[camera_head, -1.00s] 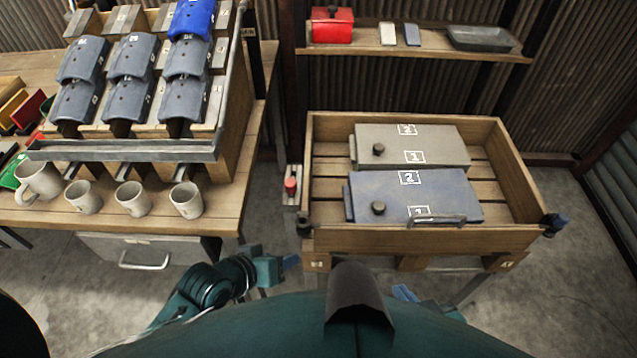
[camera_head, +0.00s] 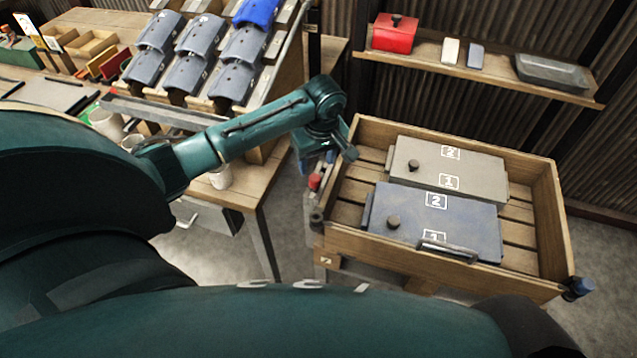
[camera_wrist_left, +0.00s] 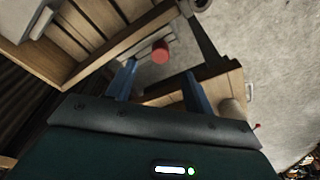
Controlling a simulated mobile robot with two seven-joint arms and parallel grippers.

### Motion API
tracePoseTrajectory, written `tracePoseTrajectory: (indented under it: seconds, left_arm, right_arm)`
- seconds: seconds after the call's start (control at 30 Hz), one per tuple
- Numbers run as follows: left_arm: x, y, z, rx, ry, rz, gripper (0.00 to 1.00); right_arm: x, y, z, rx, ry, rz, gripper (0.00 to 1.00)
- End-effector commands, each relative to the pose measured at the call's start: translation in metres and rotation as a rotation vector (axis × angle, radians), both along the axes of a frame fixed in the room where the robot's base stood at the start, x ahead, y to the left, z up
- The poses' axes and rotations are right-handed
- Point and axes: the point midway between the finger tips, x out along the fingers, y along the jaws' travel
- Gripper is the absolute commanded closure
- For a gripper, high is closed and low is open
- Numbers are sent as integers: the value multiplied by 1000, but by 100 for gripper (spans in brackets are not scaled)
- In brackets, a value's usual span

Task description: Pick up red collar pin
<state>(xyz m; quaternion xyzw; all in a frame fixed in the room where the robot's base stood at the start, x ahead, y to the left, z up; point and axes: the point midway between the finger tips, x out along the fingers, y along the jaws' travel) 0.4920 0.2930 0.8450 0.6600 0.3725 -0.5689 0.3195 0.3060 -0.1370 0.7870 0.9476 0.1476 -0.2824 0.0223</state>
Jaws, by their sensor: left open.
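The red collar pin (camera_head: 315,181) stands on a small bracket at the left side of the wooden crate (camera_head: 352,246) in the head view. In the left wrist view the red pin (camera_wrist_left: 160,52) shows as a short red cylinder, a little beyond the gap between the blue fingers. My left gripper (camera_head: 326,158) hangs just above the pin in the head view, partly hidden by its own wrist. In the left wrist view my left gripper (camera_wrist_left: 160,78) is open, with nothing between its fingers. My right gripper is not in view.
The crate holds a grey case (camera_head: 470,168) and a blue case (camera_head: 460,222). At left, the workbench (camera_head: 262,192) carries a rack of blue-grey parts (camera_head: 190,75) and mugs (camera_head: 221,178), partly behind my arm. A shelf (camera_head: 500,76) holds a red box (camera_head: 394,33).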

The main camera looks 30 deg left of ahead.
Motion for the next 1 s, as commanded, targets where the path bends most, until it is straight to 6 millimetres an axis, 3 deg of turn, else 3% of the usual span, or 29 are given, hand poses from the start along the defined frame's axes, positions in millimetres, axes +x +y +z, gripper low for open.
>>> tracePoseTrajectory:
  seconds: [0.1, 0.37, 0.63, 0.93, 1.0]
  left_arm:
    - [1, 2, -22, 0, 2, -2, 48]
    - [2, 5, -41, 0, 1, -4, 48]
    - [4, 11, -79, -1, -1, -3, 48]
    - [5, 12, -86, -1, -3, -6, 48]
    - [5, 12, -85, -1, -3, -6, 52]
  right_arm:
    - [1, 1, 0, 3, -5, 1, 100]
    - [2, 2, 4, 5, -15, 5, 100]
    - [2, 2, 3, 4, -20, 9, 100]
    - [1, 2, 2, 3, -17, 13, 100]
    - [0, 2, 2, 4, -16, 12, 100]
